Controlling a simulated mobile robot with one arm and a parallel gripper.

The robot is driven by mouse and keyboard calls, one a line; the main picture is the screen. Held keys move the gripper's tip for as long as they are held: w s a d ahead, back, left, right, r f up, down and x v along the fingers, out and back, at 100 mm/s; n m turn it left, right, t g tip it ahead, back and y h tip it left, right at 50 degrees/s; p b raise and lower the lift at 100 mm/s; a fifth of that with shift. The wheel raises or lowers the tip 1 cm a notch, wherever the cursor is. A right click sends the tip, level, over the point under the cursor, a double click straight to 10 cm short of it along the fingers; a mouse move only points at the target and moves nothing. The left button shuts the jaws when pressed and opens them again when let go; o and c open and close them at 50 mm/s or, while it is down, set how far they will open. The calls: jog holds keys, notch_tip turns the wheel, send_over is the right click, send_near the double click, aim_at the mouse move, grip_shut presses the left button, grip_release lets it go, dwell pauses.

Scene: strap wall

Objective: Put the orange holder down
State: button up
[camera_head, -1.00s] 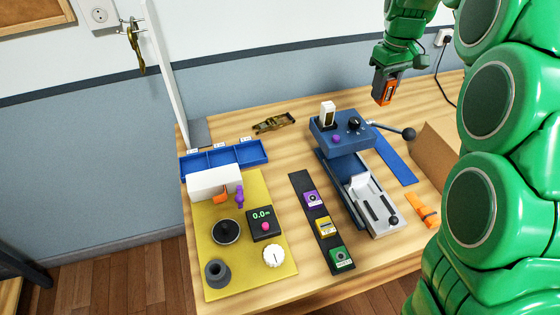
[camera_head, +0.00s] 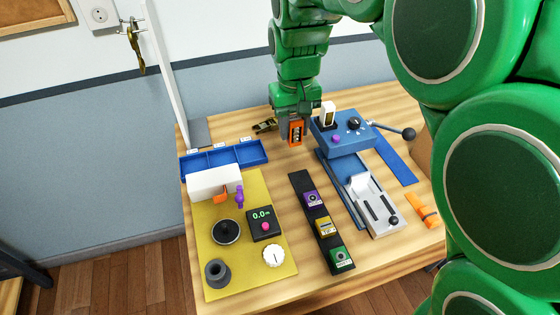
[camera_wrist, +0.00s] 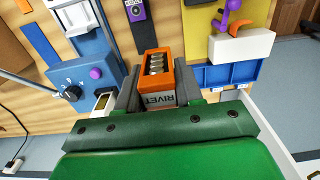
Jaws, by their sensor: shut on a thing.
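The orange holder (camera_head: 296,131) is an open-topped box with a light label reading RIVET. Several metal pieces show inside it in the wrist view (camera_wrist: 157,65). My gripper (camera_head: 291,130) is shut on it, with one dark finger on each side. In the head view it is over the back of the wooden table, between the blue tray and the blue machine. I cannot tell whether its bottom touches the table.
A blue three-part tray (camera_head: 225,155) is to the left. A blue machine (camera_head: 341,137) with a lever stands close on the right. A dark strip (camera_head: 308,222) with several coloured blocks lies in front. A brown-gold object (camera_head: 264,126) lies partly behind my gripper.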

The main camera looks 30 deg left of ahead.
notch_tip(320, 180, down, 8)
jog(key=w+a+f, duration=0.2)
jog(key=w+f, duration=0.1)
jog(key=w+a+f, duration=0.6)
jog(key=w, duration=0.1)
jog(key=shift+a+f, duration=0.1)
jog(key=shift+f, duration=0.05)
jog(key=shift+w+a+f, duration=0.3)
jog(key=shift+f, duration=0.2)
jog(key=shift+w+f, duration=0.15)
jog(key=shift+f, duration=1.5)
jog(key=shift+f, duration=0.1)
jog(key=o, duration=0.8)
